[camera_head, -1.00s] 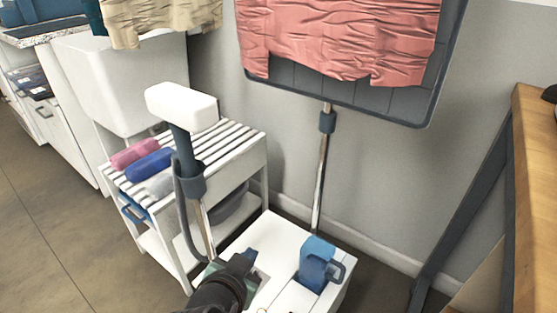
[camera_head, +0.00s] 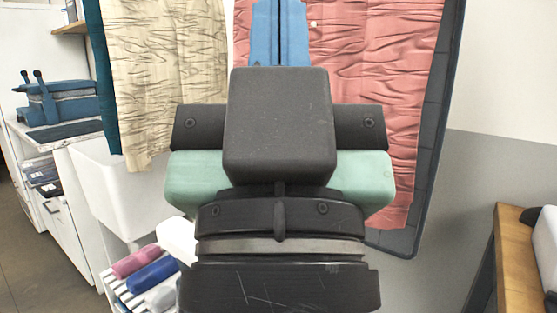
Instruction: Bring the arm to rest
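My gripper (camera_head: 280,125) is raised close in front of the camera and is seen from behind. It shows as a dark block with dark side pieces and a pale green part across it. Its fingertips do not show, so I cannot tell whether it is open or shut. A blue tapered piece (camera_head: 278,35) shows just above the dark block, in front of the red cloth. I cannot tell whether it belongs to the gripper or is a separate thing.
A red cloth (camera_head: 375,80) hangs on a dark board (camera_head: 437,110) behind my gripper. A cream cloth (camera_head: 165,75) hangs to the left. A slatted white shelf with a pink roll (camera_head: 135,260) and a blue roll (camera_head: 153,276) is low left. A wooden table (camera_head: 515,265) is at right.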

